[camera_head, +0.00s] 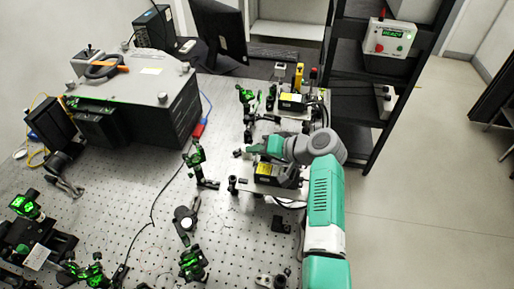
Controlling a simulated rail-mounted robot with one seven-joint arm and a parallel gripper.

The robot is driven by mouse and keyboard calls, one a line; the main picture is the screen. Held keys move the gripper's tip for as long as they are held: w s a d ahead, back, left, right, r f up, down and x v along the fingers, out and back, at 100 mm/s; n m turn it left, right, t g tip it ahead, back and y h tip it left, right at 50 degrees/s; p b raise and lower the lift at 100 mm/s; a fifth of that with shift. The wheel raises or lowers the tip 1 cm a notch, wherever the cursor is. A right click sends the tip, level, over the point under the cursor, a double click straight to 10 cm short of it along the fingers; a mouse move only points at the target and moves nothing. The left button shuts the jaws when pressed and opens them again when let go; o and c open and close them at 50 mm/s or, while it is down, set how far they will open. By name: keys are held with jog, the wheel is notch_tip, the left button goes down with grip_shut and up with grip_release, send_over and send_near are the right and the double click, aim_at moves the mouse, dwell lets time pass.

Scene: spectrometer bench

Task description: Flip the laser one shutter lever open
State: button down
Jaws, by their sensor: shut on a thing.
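Two black laser boxes with yellow labels sit at the right of the optical table: the far laser (292,102) and the near laser (268,171). The picture does not show which one is laser one. My teal and grey arm comes in from the lower right. My gripper (257,148) is low over the near laser's back left side, its jaws shut on a small part there, which I take to be the shutter lever. The fingers and wrist hide the lever, so its position cannot be told.
Green-lit optic mounts (194,157) stand left of the near laser, with another mount (192,263) nearer the front. A large grey instrument (150,85) fills the back left. A controller reading READY (390,38) sits on the dark shelf at right. Bare perforated tabletop (120,185) lies at centre left.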

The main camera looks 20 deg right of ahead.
dwell(0.3)
jog(key=c, duration=1.5)
grip_release()
jog(key=shift+c, duration=0.2)
jog(key=shift+p+v, duration=0.75)
jog(key=shift+v, duration=3.15)
jog(key=shift+w, duration=0.1)
jog(key=shift+r, duration=0.1)
